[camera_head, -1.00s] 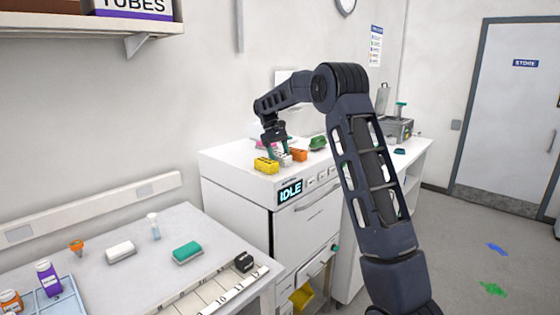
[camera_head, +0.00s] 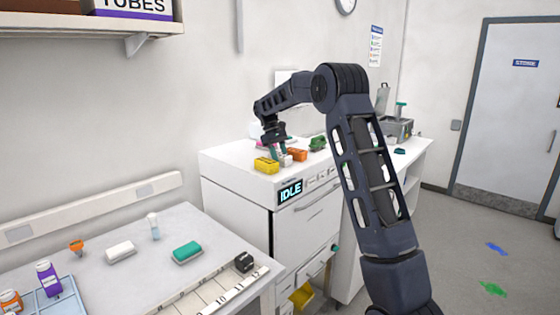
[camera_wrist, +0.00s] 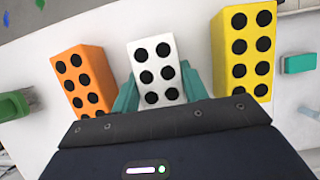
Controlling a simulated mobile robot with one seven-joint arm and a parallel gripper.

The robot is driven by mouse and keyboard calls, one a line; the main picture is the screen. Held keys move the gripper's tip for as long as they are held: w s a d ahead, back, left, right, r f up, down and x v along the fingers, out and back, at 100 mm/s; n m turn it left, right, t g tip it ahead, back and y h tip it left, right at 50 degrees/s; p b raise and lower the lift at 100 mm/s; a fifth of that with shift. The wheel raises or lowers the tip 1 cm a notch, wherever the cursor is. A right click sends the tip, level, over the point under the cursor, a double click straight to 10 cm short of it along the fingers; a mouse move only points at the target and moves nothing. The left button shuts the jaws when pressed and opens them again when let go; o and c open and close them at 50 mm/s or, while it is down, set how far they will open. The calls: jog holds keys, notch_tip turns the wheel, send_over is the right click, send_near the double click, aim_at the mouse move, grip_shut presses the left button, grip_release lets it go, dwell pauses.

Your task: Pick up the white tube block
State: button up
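The white tube block (camera_wrist: 156,72) has rows of dark holes and stands between an orange block (camera_wrist: 82,80) and a yellow block (camera_wrist: 244,50) in the wrist view. My gripper (camera_wrist: 160,90) has its two teal fingers on either side of the white block, and both appear to press against its sides. In the head view my gripper (camera_head: 277,150) points down over the white cabinet top, and the white block (camera_head: 286,160) is partly hidden by the fingers. The block appears to be still at the height of its neighbours.
The yellow block (camera_head: 266,165) and orange block (camera_head: 297,154) stand close on either side. A green object (camera_head: 317,143) lies farther right on the cabinet top (camera_head: 228,160). A lower bench at left holds a white item (camera_head: 120,251) and a green item (camera_head: 187,252).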

jog(key=c, duration=0.4)
